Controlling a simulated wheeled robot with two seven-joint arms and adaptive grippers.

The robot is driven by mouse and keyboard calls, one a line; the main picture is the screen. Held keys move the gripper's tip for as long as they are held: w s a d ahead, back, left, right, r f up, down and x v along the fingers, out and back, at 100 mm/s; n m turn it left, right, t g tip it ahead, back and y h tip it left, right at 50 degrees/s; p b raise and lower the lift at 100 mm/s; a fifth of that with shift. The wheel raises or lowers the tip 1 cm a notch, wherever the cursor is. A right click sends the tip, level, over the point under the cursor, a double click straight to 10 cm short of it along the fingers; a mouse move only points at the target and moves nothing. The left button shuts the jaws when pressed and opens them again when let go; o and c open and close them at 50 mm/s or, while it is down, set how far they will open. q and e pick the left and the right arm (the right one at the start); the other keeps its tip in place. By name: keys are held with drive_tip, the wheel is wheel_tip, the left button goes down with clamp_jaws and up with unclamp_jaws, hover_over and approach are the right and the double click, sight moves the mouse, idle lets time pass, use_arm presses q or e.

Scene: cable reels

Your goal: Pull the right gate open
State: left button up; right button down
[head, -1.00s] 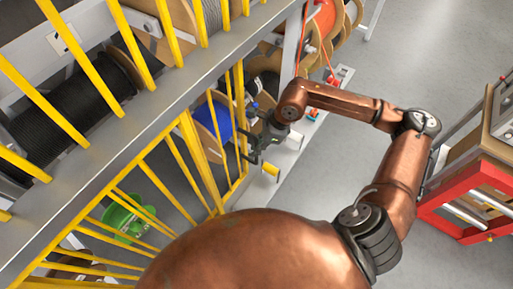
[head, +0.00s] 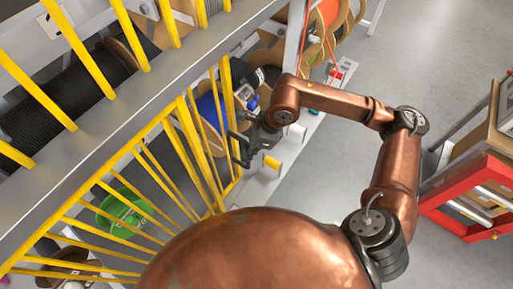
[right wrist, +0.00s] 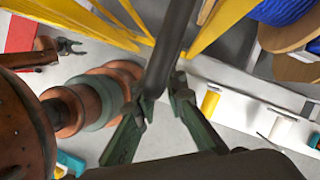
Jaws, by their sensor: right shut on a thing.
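The right gate (head: 205,160) is a yellow barred panel below the grey rail in the head view. Its yellow bars also show along the top of the right wrist view (right wrist: 215,22). My right gripper (head: 238,148) is at the gate's right edge. In the right wrist view, its two green-grey fingers (right wrist: 163,92) are shut on a dark upright bar, the gate's handle (right wrist: 168,45). The handle's lower end is hidden between the fingers. My left gripper (right wrist: 70,47) shows small at the upper left of the right wrist view, its fingers looking apart, with nothing seen between them.
A blue cable reel (head: 210,112) and a green reel (head: 125,210) stand behind the bars. A grey rail (head: 150,105) crosses above. A red-framed cart (head: 465,205) stands at the right. Clear grey floor (head: 335,165) lies between.

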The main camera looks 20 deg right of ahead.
drive_tip(key=c, duration=2)
unclamp_jaws()
drive_tip(key=shift+o, duration=0.2)
use_arm(q)
drive_tip(key=shift+s, duration=0.65)
use_arm(e)
drive_tip(key=v, duration=1.2)
drive_tip(key=shift+d, duration=0.1)
